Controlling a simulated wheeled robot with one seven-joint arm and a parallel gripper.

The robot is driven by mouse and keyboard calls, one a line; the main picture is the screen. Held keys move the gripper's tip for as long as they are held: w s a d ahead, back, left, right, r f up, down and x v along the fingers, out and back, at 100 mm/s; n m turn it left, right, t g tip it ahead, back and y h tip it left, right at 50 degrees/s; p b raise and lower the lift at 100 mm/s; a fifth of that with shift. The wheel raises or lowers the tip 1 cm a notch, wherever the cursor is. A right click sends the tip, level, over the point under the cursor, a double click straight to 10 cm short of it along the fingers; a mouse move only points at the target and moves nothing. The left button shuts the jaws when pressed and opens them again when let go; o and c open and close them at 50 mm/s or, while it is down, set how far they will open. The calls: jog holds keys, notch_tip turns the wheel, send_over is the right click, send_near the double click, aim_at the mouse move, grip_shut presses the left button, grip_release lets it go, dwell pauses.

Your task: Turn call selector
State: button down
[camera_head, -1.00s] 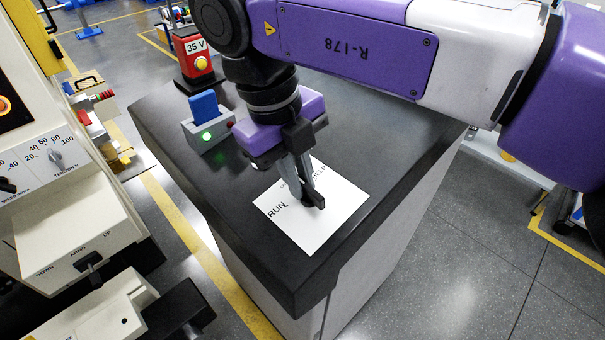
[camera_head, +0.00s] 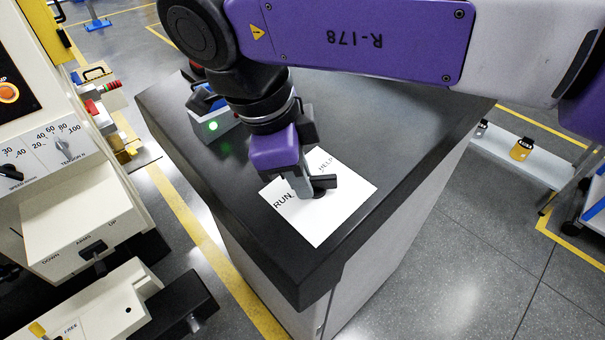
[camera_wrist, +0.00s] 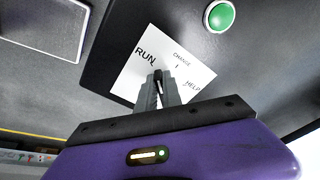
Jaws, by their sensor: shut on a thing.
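The call selector is a black knob (camera_head: 319,193) on a white plate (camera_head: 335,218) lettered RUN, CHANGE and HELP, on the dark top of a cabinet. In the head view, RUN is at the plate's left and HELP at its far side, partly covered. My gripper (camera_head: 312,186) points down over the plate and is shut on the knob, hiding most of it. In the wrist view, my fingers (camera_wrist: 158,88) close on the dark knob (camera_wrist: 158,76), between RUN and HELP, with CHANGE beyond. The knob's exact pointing direction is hard to tell.
A grey unit with a lit green lamp (camera_head: 213,126) stands behind my gripper on the cabinet top (camera_head: 390,125). A cream machine (camera_head: 75,225) with dials and a lever is at left. Open floor lies to the right.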

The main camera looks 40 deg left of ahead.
jog(key=shift+s+r+n, duration=0.1)
jog(key=shift+s+n, duration=0.05)
jog(key=shift+n, duration=1.05)
jog(key=c, duration=1.5)
grip_release()
jog(key=shift+d, duration=0.1)
jog(key=d+b+v, duration=0.1)
jog(key=v, duration=0.6)
jog(key=shift+s+a+r, duration=0.2)
jog(key=shift+a+r, duration=0.15)
jog(key=shift+a, duration=0.1)
